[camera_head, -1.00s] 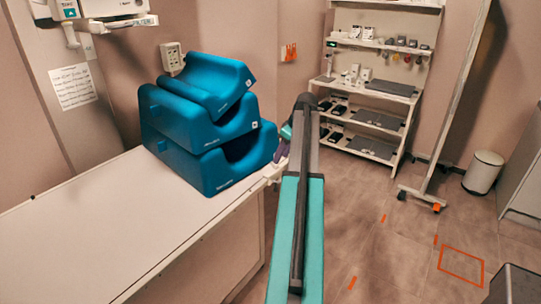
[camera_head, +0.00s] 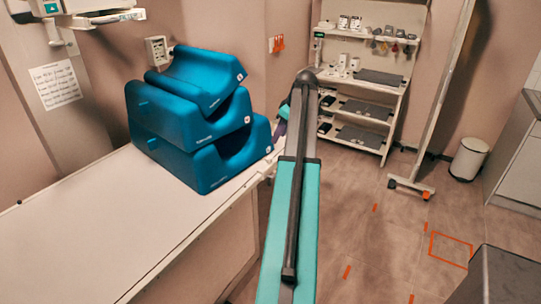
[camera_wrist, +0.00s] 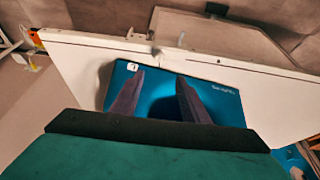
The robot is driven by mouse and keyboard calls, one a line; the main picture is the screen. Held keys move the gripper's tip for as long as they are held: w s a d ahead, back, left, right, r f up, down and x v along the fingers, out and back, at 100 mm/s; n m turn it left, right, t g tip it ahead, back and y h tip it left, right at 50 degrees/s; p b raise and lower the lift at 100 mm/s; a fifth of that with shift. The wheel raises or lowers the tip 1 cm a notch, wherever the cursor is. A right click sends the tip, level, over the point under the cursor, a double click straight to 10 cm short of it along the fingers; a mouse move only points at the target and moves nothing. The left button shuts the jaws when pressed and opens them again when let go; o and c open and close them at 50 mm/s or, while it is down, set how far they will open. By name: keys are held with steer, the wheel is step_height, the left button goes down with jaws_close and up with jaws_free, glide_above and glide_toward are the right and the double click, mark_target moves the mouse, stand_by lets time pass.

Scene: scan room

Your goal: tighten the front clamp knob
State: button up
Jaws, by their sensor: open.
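I cannot pick out the front clamp knob for certain. Small fittings (camera_wrist: 155,50) show along the white table's edge in the wrist view, too small to identify. In the wrist view my gripper (camera_wrist: 158,84) has its two dark purple fingers apart, with nothing between them, in front of a blue foam cushion (camera_wrist: 156,97). In the head view the gripper (camera_head: 281,127) is mostly hidden behind my arm, just right of the stacked blue cushions (camera_head: 195,120) at the table's far end.
The long white table (camera_head: 75,235) is bare on its near part. A shelf unit (camera_head: 365,108) stands at the back, with a white bin (camera_head: 468,160) to its right. A wheeled stand (camera_head: 410,186) is between them. Floor right of my arm is mostly clear.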

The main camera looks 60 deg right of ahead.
mark_target(270, 158)
steer(key=shift+p+x, duration=1.65)
steer(key=shift+x, duration=4.8)
steer(key=c, duration=1)
